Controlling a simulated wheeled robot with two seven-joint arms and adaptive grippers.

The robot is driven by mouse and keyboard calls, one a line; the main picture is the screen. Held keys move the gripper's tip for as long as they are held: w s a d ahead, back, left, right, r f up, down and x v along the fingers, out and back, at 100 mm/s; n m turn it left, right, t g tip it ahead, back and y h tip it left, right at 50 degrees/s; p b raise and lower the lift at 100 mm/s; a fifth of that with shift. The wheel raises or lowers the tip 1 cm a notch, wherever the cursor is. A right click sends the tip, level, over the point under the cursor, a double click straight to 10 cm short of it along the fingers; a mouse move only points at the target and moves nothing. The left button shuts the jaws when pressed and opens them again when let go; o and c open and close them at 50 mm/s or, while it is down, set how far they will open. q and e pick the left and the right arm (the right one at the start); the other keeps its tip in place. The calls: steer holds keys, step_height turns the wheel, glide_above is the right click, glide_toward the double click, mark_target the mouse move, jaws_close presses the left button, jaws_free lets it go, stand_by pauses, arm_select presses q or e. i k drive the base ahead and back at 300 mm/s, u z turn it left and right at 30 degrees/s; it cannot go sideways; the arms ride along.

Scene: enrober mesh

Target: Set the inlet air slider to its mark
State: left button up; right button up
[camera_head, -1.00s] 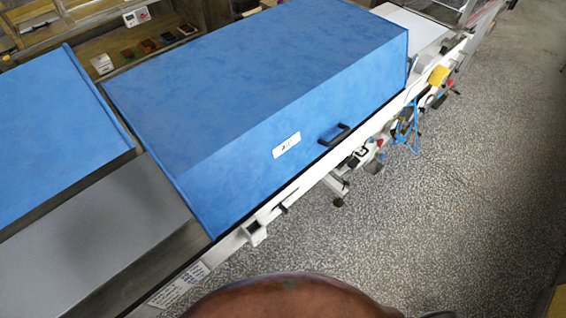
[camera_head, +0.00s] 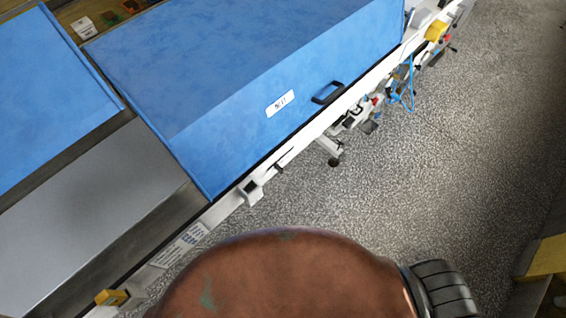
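Neither of my grippers is in view. I cannot pick out the inlet air slider or its mark for sure. A white rail (camera_head: 216,213) runs along the front edge of the blue machine. A printed label (camera_head: 181,246) is on the rail near the lower left. A yellow piece (camera_head: 112,297) shows at the rail's lower left end.
A large blue hood (camera_head: 235,85) with a black handle (camera_head: 328,92) and white label (camera_head: 280,103) stands over the line. A grey metal cover (camera_head: 90,200) lies to its left. Fittings with blue tubing (camera_head: 403,92) hang below the rail. The speckled floor (camera_head: 440,170) is open at right.

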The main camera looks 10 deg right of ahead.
mark_target(277, 167)
steer(key=u, duration=1.05)
steer(key=k, duration=0.85)
steer(key=u, duration=0.05)
